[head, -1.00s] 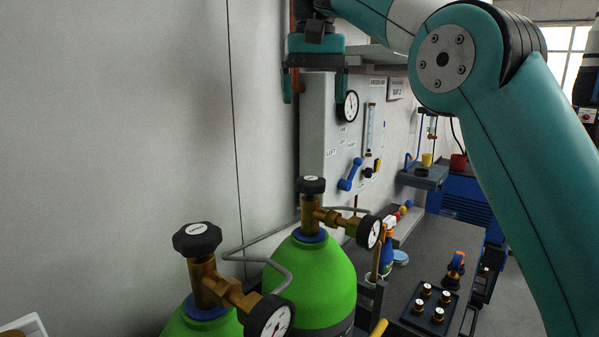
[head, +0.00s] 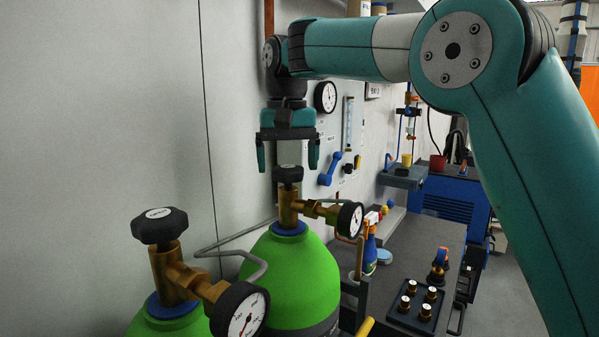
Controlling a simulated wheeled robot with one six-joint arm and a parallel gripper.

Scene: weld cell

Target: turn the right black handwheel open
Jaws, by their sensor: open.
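Two green gas cylinders with brass valves stand side by side in the head view. The right black handwheel (head: 288,174) tops the brass valve (head: 289,206) of the farther cylinder (head: 293,268). The left black handwheel (head: 160,226) tops the nearer cylinder (head: 172,318). My gripper (head: 288,160) points down above the right handwheel, its fingers open and apart to either side. The fingertips hang at about the height of the wheel's top in the picture. I cannot tell whether they touch it or how they line up in depth.
Pressure gauges (head: 240,312) (head: 350,219) stick out to the right of the valves. A grey pipe (head: 235,252) runs behind. The wall panel with a blue lever (head: 330,169) is close behind. A workbench (head: 425,240) holds a spray bottle (head: 370,245) and a black tray (head: 417,308).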

